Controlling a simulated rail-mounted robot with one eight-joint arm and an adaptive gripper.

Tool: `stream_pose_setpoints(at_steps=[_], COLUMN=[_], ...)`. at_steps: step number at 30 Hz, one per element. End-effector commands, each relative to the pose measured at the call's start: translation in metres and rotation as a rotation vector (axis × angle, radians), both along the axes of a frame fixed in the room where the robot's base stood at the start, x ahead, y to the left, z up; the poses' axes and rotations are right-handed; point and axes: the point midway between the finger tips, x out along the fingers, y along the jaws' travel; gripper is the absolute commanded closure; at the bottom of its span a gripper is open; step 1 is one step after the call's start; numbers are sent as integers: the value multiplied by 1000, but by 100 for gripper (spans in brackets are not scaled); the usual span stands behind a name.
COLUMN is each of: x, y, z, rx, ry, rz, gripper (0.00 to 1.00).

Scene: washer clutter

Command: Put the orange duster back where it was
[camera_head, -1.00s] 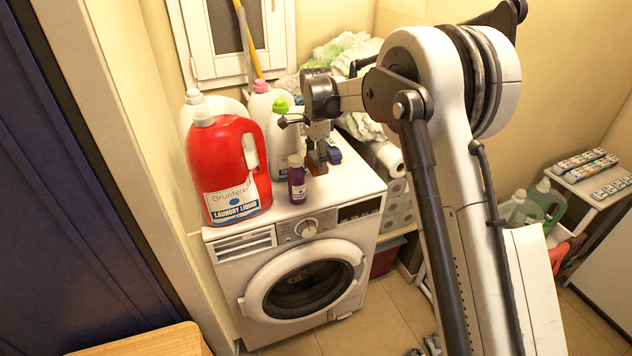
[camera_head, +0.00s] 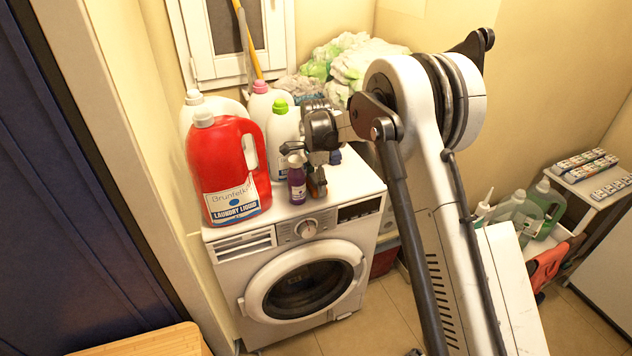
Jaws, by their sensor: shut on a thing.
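My gripper (camera_head: 316,168) is low over the right half of the washing machine's white top (camera_head: 352,190), just right of a small purple bottle (camera_head: 297,187). It is shut on a small orange-brown thing (camera_head: 317,184), which I take to be the orange duster. Only part of the duster shows, under the dark wrist and beside the bottle. I cannot tell whether it touches the machine's top or the bottle.
A red detergent jug (camera_head: 228,165) and white bottles, one with a green cap (camera_head: 281,138), crowd the machine's left and back. A blue item (camera_head: 335,157) lies behind my gripper. A shelf at right holds bottles (camera_head: 545,205) and a red-orange item (camera_head: 547,264).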

Motion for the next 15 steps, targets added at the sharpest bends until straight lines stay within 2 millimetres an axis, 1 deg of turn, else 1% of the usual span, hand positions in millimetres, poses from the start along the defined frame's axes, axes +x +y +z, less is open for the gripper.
stream_pose_setpoints(at_steps=[3,4,8,15], x=[0,0,0,0], y=[0,0,0,0], z=[-4,-4,-3,-3], rx=[0,0,0,0], ry=[0,0,0,0], rz=[0,0,0,0], gripper=[59,33,16,15])
